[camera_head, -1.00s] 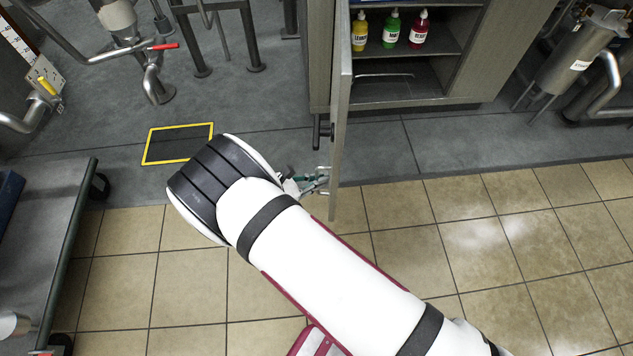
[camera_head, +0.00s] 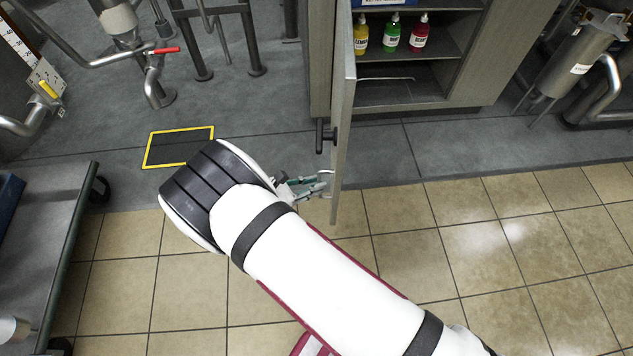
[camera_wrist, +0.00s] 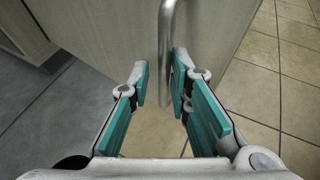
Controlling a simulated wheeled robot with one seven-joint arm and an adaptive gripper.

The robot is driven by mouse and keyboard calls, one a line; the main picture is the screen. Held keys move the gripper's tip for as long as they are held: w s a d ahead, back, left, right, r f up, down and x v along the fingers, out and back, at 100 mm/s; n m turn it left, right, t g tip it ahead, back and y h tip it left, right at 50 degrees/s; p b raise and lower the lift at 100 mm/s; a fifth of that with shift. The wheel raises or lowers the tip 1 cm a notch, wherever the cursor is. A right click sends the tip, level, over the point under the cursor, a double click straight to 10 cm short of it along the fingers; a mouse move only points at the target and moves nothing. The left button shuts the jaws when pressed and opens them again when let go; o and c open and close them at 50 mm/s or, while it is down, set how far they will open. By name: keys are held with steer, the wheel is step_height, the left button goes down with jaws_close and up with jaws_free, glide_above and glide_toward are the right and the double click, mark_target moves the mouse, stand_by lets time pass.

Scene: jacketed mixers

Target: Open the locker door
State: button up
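The grey locker door (camera_head: 344,110) stands swung wide open, seen nearly edge-on in the head view, jutting from the locker toward the tiled floor. A dark handle (camera_head: 325,136) stands off its left face. In the wrist view the door's panel (camera_wrist: 215,30) fills the upper middle, with a metal bar handle (camera_wrist: 166,50) in front of it. My gripper (camera_head: 318,186) is left of the door near its free lower edge. In the wrist view its teal-padded fingers (camera_wrist: 161,84) are apart, with the bar's lower end showing between the tips. Contact cannot be told.
The locker (camera_head: 440,95) is open, with yellow (camera_head: 361,36), green (camera_head: 392,34) and red (camera_head: 420,34) bottles on a shelf. A cart (camera_head: 45,240) stands at left; steel pipes (camera_head: 95,60) and a mixer (camera_head: 575,60) stand behind. Tiled floor (camera_head: 520,250) at right is clear.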

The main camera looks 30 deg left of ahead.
steer(key=v, duration=1)
steer(key=shift+r, duration=0.15)
steer(key=shift+s+a, duration=0.15)
